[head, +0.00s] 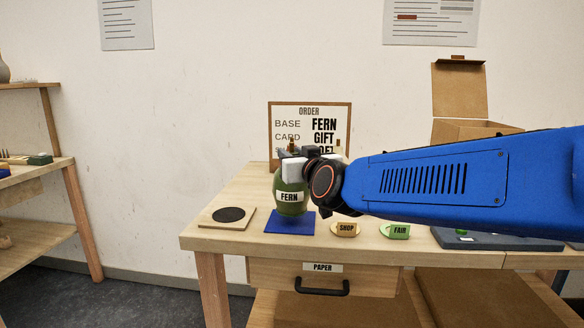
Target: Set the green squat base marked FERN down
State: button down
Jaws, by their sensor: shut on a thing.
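The green squat base (290,197) marked FERN is upright at the front left of the wooden table, over a blue square mat (290,226). My gripper (291,165) is shut on its top, coming from the right. The underside of the base is close to the mat; I cannot tell whether they touch. My gripper and arm hide part of the base's upper right side.
A wooden board with a black disc (229,214) lies left of the mat. Tags marked SHOP (346,229) and FAIR (396,231) lie to the right. An order sign (310,112) and an open cardboard box (460,92) stand behind. A PAPER drawer (323,278) is below.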

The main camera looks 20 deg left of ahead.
jog(key=shift+f, duration=1.6)
jog(key=c, duration=1.4)
grip_release()
jog(key=v, duration=1.2)
